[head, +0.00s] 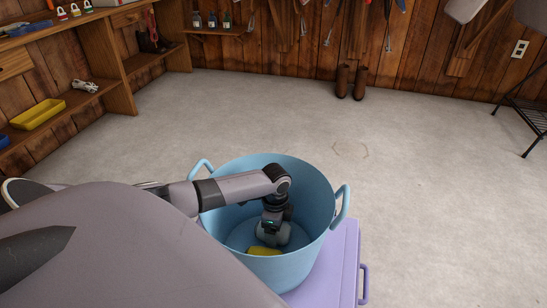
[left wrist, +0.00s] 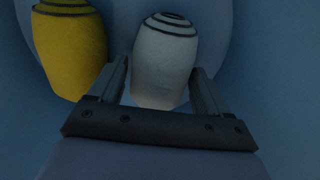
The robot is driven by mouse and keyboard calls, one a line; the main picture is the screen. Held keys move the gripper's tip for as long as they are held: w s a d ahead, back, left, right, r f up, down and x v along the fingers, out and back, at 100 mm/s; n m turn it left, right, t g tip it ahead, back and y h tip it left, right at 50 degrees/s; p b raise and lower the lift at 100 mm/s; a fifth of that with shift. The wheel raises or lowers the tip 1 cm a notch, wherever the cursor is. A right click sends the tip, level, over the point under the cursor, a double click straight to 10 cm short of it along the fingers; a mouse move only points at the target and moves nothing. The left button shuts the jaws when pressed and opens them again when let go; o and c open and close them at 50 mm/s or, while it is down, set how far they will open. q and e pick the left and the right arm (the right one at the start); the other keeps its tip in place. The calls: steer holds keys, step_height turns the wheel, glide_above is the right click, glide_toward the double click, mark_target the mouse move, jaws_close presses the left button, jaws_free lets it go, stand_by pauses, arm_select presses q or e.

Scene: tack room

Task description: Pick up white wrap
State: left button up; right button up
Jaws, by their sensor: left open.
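The white wrap (left wrist: 166,58) is a rounded roll with dark rings at its end, inside the blue tub (head: 318,213). In the left wrist view, my left gripper (left wrist: 160,85) is open, with one finger on each side of the white wrap. Whether the fingers touch it I cannot tell. A yellow wrap (left wrist: 72,48) lies just left of the left finger; in the head view it shows low in the tub (head: 264,251). In the head view, my left gripper (head: 272,236) points down inside the tub and hides the white wrap. My right gripper is not in view.
The tub has two side handles (head: 343,204) and stands on a lilac box (head: 335,262). Its walls surround my left wrist. Wooden shelves (head: 122,62) are at the left, brown boots (head: 350,82) by the back wall. The grey floor beyond is clear.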

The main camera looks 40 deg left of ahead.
arm_select(q)
steer(key=shift+f, duration=0.7)
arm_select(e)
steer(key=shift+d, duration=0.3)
arm_select(q)
steer(key=shift+c, duration=0.3)
steer(key=c, duration=0.7)
steer(key=shift+r, duration=0.1)
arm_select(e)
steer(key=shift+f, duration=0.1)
arm_select(q)
steer(key=shift+r+p, duration=0.3)
steer(key=shift+r, duration=0.25)
step_height(320, 180, up, 3)
steer(key=shift+f+p, duration=0.15)
steer(key=shift+p, duration=0.6)
step_height(320, 180, up, 16)
steer(key=p, duration=0.6)
steer(key=shift+p, duration=0.4)
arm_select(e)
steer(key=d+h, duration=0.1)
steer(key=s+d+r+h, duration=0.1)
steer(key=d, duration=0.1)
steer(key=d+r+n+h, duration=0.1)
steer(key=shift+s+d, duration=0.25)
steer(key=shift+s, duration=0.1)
